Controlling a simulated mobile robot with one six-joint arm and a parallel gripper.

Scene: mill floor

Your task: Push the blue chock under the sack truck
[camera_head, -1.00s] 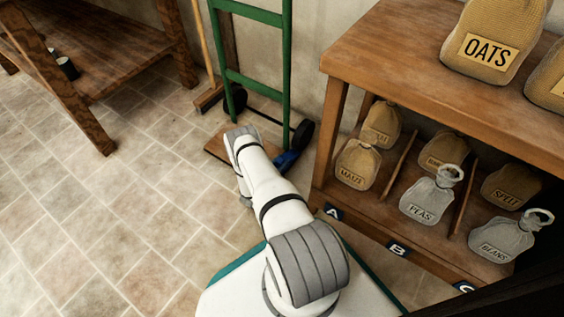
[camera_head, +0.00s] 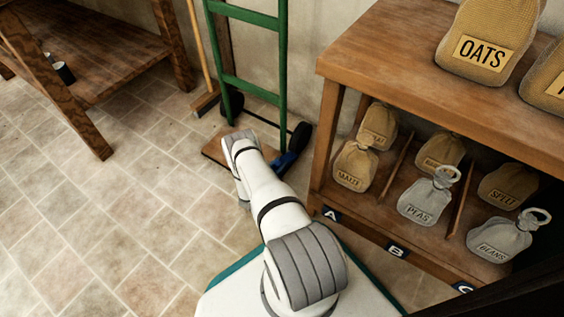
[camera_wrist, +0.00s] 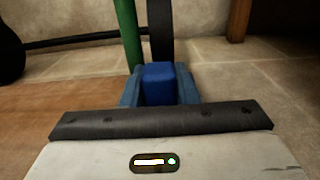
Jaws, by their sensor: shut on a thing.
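The blue chock (camera_wrist: 158,88) sits between the dusty-blue fingers of my gripper (camera_wrist: 158,72) in the wrist view; the gripper is shut on it. Just beyond the chock stands a black wheel (camera_wrist: 160,32) of the sack truck, seen edge-on. Whether chock and wheel touch I cannot tell. In the head view the green sack truck (camera_head: 283,70) stands upright by the wall, its right wheel (camera_head: 300,137) close to blue parts at my arm's end. My arm hides most of the gripper there, and chock and fingers cannot be told apart.
A wooden shelf (camera_head: 380,52) with several sacks stands close on the right. A broom (camera_head: 207,102) leans left of the truck. A wooden bench (camera_head: 100,55) is at the far left. The tiled floor (camera_head: 110,215) on the left is clear.

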